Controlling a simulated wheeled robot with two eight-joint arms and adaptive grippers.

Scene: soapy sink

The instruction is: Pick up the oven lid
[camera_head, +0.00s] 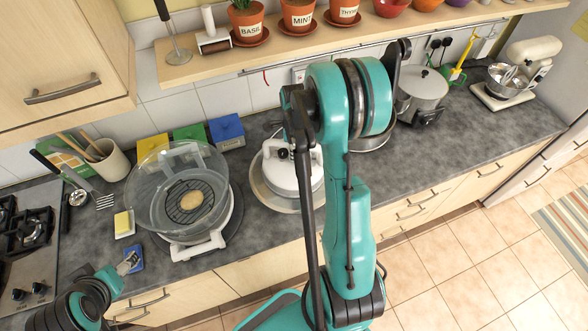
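The white oven lid (292,172), with a dark-knobbed handle on top, rests on a round base on the counter. My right arm's dark link crosses in front of its right side. The glass oven bowl (155,205) stands to its left, with a wire rack and a potato-like item inside. My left gripper (128,263) is at the counter's front edge by a small blue item, below the bowl and apart from the lid; its opening is too small to judge. My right arm's large teal joints stand right of the lid; I cannot make out its gripper.
A stove (28,240) and utensil jar (110,160) are at the left. A shelf (225,62) with potted herbs overhangs the back. A pot (420,92) and mixer (530,55) stand farther right. The counter between pot and mixer is partly clear.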

